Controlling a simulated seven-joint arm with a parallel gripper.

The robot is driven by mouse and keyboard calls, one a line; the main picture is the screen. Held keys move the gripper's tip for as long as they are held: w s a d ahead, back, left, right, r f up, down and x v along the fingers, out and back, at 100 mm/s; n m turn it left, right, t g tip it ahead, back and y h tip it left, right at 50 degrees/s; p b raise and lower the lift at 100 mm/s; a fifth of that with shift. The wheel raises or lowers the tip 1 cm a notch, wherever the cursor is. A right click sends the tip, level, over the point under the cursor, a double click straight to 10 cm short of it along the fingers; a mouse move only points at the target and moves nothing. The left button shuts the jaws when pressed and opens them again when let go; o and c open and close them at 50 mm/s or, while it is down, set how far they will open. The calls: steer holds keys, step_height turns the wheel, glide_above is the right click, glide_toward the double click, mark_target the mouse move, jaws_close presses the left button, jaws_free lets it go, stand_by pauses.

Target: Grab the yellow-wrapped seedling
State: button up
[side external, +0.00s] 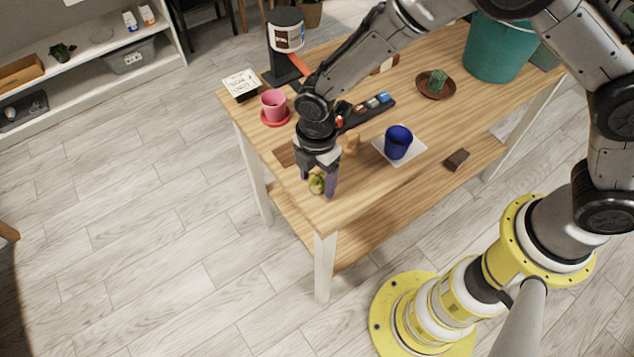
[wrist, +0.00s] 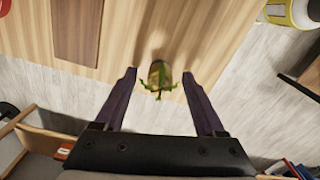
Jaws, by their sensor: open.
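The yellow-wrapped seedling (side external: 316,184) stands near the front left corner of the wooden table (side external: 330,208). Its green leaves show over a yellowish wrap. My gripper (side external: 318,190) points down around it, with a finger to each side. In the wrist view the seedling (wrist: 158,77) lies between the open fingers of my gripper (wrist: 160,80), with a gap on both sides. The fingers do not appear to touch it.
A blue cup (side external: 398,142) on a white square saucer (side external: 414,153) stands to the right. A pink pot (side external: 274,103) on a red saucer (side external: 275,122) is behind. The table corner is close to the seedling.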

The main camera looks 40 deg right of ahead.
steer(key=shift+f, duration=0.5)
jaws_close()
steer(key=shift+r, duration=0.15)
